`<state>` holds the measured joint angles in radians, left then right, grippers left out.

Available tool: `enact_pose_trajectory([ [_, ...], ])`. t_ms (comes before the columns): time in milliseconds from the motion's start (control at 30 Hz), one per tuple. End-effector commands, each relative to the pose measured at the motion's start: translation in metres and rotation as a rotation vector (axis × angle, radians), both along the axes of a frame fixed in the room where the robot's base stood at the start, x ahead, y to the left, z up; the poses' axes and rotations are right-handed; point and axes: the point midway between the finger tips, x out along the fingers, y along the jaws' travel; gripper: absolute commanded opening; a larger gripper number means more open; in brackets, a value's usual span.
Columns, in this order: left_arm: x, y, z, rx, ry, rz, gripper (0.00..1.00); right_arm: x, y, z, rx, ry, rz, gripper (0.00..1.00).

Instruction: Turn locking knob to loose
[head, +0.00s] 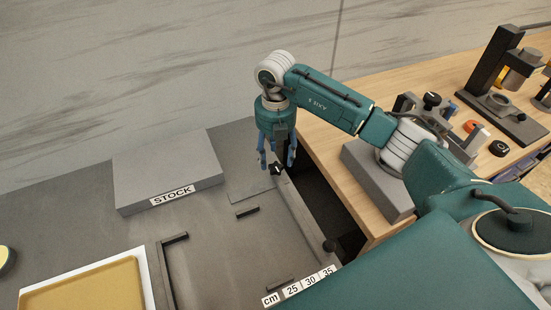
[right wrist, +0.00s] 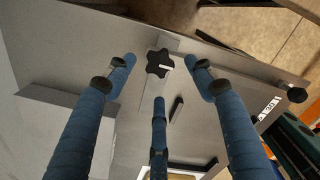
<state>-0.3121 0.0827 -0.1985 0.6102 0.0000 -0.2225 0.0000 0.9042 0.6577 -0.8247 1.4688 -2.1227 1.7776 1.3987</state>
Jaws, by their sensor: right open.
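The locking knob (head: 277,169) is a small black star-shaped knob at the far end of the grey rail, below my right gripper in the head view. In the right wrist view the knob (right wrist: 160,63) shows whole, with a white mark on its right side. My right gripper (head: 276,163) points down over it with blue fingers spread. In the right wrist view two fingertips of the right gripper (right wrist: 160,75) are left and right of the knob and the third is below it; all look apart from it. My left gripper is not in view.
A grey block labelled STOCK (head: 168,170) lies to the left. A yellow-topped tray (head: 85,287) is at lower left. Another black knob (head: 329,245) sits by the cm scale (head: 300,286). A wooden bench (head: 375,85) with tools stands right, across a dark gap.

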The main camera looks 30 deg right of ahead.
Motion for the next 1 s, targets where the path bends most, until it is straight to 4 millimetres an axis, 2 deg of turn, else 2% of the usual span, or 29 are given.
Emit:
enact_pose_trajectory([
  [133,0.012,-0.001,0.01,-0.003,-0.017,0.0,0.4,-0.001,0.001,-0.022,0.001,0.003,0.001,0.54],
  [333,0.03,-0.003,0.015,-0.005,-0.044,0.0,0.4,-0.001,0.0,-0.039,0.0,0.001,0.001,0.54],
  [600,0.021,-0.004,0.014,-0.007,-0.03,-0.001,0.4,0.0,0.0,-0.041,0.001,-0.001,0.001,0.54],
  [633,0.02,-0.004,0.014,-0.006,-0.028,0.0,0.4,0.0,0.001,-0.041,0.0,0.0,0.001,0.52],
  [833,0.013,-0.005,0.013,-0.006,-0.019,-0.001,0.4,0.0,0.0,-0.041,0.001,-0.001,0.001,0.12],
  [867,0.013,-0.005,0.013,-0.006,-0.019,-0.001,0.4,0.0,0.0,-0.041,0.001,-0.001,0.001,0.09],
  [1000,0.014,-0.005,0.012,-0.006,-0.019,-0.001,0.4,0.0,0.0,-0.041,0.001,-0.001,0.004,0.09],
])
